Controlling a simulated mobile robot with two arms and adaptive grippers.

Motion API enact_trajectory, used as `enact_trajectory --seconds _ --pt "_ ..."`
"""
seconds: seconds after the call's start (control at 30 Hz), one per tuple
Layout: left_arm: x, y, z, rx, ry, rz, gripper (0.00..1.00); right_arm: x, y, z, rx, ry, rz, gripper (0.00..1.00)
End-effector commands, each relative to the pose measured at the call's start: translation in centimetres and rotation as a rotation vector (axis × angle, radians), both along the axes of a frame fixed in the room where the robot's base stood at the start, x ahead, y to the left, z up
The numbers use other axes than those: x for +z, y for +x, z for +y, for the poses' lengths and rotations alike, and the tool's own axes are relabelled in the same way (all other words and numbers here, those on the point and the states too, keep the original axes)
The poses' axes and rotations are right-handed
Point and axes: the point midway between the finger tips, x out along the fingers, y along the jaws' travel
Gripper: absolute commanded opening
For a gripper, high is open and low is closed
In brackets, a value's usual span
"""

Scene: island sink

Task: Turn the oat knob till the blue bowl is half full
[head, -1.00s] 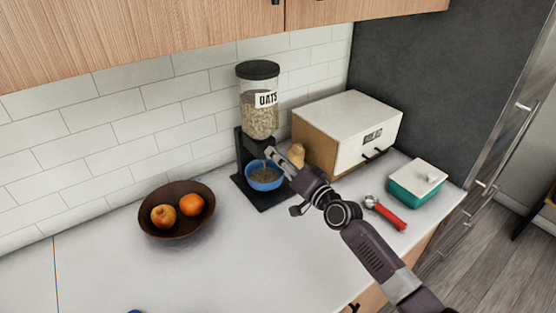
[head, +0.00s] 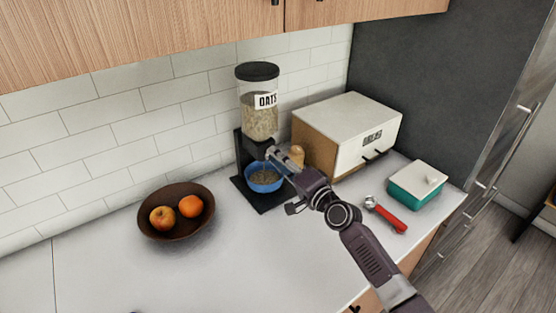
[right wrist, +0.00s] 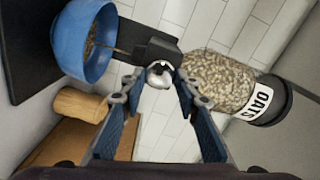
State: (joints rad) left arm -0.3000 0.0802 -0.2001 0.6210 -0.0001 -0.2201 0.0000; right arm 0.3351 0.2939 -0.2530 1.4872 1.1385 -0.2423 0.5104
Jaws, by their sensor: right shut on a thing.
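The oat dispenser (head: 259,105) stands against the tiled wall, with oats in its clear hopper labelled OATS. The blue bowl (head: 263,187) sits upright on the dispenser's black base under the outlet, with oats inside. In the right wrist view the bowl (right wrist: 64,42) appears at the upper left. A thin brownish streak, apparently falling oats, runs between outlet and bowl. My right gripper (head: 277,155) is at the dispenser's front, shut on the silver oat knob (right wrist: 159,73), which lies between its fingertips. The bowl's exact fill level is hard to tell. My left gripper is not in view.
A dark bowl with fruit (head: 150,231) stands left of the dispenser. A white-fronted bread box (head: 365,150), a wooden shaker (head: 297,155), a red-handled tool (head: 391,218) and a teal container (head: 408,193) are to the right.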

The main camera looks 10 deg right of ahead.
Motion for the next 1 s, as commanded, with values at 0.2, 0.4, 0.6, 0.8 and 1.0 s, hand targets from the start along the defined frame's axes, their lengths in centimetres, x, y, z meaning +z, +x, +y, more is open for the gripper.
enact_trajectory --seconds 0.2,0.4,0.6,0.8,1.0 --pt "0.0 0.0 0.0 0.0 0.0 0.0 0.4 -0.1 0.0 0.0 0.0 -0.001 0.001 0.05" --pt "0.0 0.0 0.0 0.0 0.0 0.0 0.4 -0.1 0.0 0.0 0.0 -0.002 0.0 0.47" --pt "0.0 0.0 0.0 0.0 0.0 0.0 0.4 0.0 0.0 0.0 0.0 -0.002 0.0 0.47" --pt "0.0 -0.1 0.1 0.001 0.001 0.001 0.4 -0.1 -0.8 -0.3 0.001 -0.003 0.0 0.47" --pt "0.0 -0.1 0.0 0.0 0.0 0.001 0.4 -0.2 -3.9 -1.7 -0.001 -0.005 0.001 0.47"
